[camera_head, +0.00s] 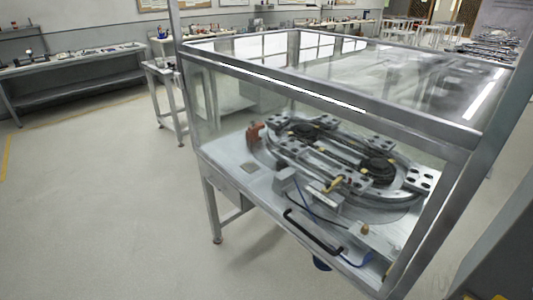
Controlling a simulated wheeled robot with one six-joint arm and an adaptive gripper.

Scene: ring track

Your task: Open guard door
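The guard door (228,114) is a clear pane on the near side of a grey-framed, glass-topped enclosure. A curved black handle (313,232) lies low on this side, near the front edge of the machine table. The door looks shut, though the clear pane makes its lower edge hard to make out. Behind it, the oval ring track (408,195) carries metal carriages and dark round parts. My gripper is not in view, so its state and its distance from the handle do not show.
Open floor (100,200) lies to the left. A workbench (75,68) stands at the back left, and a small side table (165,85) behind the enclosure.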

